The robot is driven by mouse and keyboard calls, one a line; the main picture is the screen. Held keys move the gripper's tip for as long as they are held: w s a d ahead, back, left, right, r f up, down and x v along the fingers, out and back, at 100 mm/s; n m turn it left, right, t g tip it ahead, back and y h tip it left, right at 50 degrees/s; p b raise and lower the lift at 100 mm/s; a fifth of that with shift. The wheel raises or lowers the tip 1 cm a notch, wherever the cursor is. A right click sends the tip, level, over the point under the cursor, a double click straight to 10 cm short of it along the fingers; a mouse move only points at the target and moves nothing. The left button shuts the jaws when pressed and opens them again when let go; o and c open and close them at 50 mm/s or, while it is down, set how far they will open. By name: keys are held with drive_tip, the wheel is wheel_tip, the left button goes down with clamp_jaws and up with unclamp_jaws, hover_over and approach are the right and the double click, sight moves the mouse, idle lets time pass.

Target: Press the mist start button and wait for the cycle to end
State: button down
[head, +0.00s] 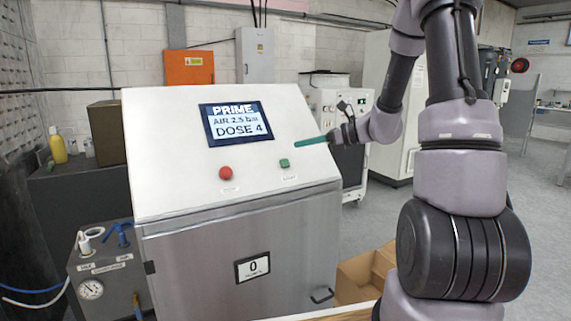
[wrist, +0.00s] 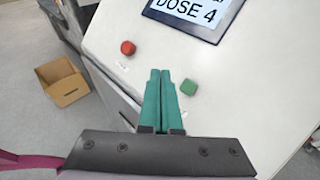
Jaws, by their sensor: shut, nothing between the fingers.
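The white sloped console (head: 180,170) has a green button (head: 284,163) with a small label below it. The green button also shows in the wrist view (wrist: 189,87). A red button (head: 226,172) sits to its left, and also shows in the wrist view (wrist: 128,47). The screen (head: 237,122) reads PRIME, AIR 2.5 bar, DOSE 4. My gripper (head: 301,144) has green fingers and is shut and empty. In the head view its tips are above and right of the green button. In the wrist view the fingertips (wrist: 160,74) lie beside the button, apart from it.
The steel cabinet front (head: 205,250) carries a display (head: 252,267) showing 0. An open cardboard box (head: 352,280) stands at the right. A grey unit with a gauge (head: 91,289) and tubing is at the left. A yellow bottle (head: 58,147) stands behind.

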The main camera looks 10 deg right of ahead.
sight(281, 162)
drive_tip(key=shift+w+a+f, duration=0.3)
drive_tip(key=shift+w+f, duration=0.7)
drive_tip(key=shift+f, duration=0.05)
drive_tip(key=shift+w+a+f, duration=0.35)
drive_tip(key=shift+w+f, duration=0.6)
drive_tip(key=shift+f, duration=0.05)
drive_tip(key=shift+w+a+f, duration=0.3)
drive_tip(key=shift+w+f, duration=0.7)
drive_tip(key=shift+f, duration=0.05)
drive_tip(key=shift+f, duration=0.1)
drive_tip(key=shift+w+a+f, duration=0.1)
drive_tip(key=shift+w+f, duration=0.1)
drive_tip(key=shift+w, duration=0.05)
drive_tip(key=shift+w+a+f, duration=0.1)
drive_tip(key=shift+w+f, duration=0.25)
idle(0.9)
drive_tip(key=shift+r, duration=0.1)
drive_tip(key=shift+s+d+r, duration=0.2)
drive_tip(key=shift+s+r, duration=0.4)
drive_tip(key=shift+s, duration=0.05)
drive_tip(key=shift+s+d+r, duration=0.3)
drive_tip(key=shift+s+r, duration=0.55)
drive_tip(key=shift+r, duration=0.05)
drive_tip(key=shift+s+d+r, duration=0.25)
drive_tip(key=shift+s+r, duration=0.6)
